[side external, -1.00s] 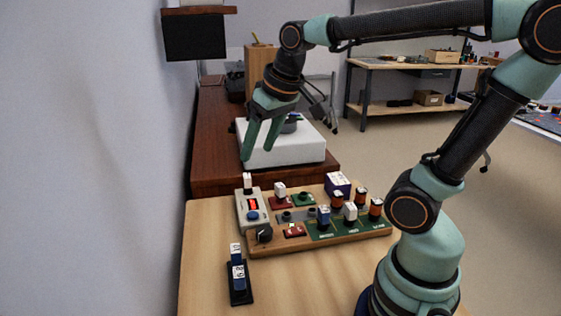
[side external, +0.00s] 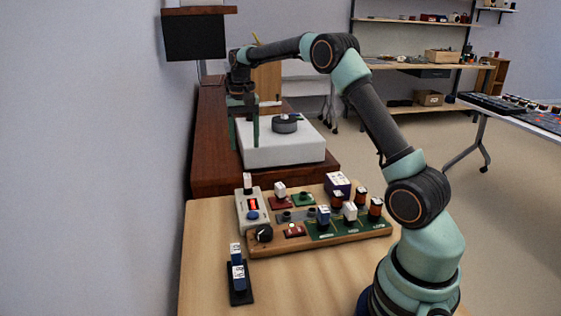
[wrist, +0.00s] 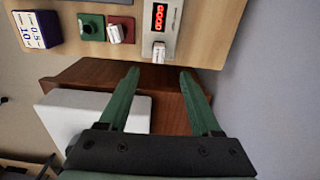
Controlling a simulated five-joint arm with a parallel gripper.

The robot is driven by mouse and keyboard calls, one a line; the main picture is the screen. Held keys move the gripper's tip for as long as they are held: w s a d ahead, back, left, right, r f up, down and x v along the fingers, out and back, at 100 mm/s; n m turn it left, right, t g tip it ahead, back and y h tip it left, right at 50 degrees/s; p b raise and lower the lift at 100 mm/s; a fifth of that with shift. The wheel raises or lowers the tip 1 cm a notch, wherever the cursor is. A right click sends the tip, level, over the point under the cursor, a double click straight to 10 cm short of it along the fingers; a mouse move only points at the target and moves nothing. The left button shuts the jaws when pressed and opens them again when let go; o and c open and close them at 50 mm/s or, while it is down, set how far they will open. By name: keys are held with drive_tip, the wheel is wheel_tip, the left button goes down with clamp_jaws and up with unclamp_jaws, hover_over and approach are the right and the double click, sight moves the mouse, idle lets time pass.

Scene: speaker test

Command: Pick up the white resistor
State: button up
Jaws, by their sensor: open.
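Several white blocks stand on the board, and I cannot tell which is the white resistor. One white block (side external: 247,181) stands at the back end of the grey meter (side external: 251,208); it also shows in the wrist view (wrist: 159,52), just beyond and between my fingertips. Another white block (side external: 280,188) sits on a red base and shows in the wrist view (wrist: 115,33). A third (side external: 350,211) stands on a green strip. My gripper (side external: 244,144) is open and empty, fingers pointing down, at the left of the white box behind the board. Both fingers show in the wrist view (wrist: 159,73).
The white box (side external: 280,151) bears a dark round piece (side external: 285,124) on the brown bench. A dark stand (side external: 240,290) with blue and white blocks is at front left. The wall is close on the left.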

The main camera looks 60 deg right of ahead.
sight(247, 175)
drive_tip(key=f, duration=1.2)
drive_tip(key=shift+w+d+f, duration=0.15)
drive_tip(key=shift+d+f, duration=0.1)
drive_tip(key=shift+f, duration=0.15)
clamp_jaws()
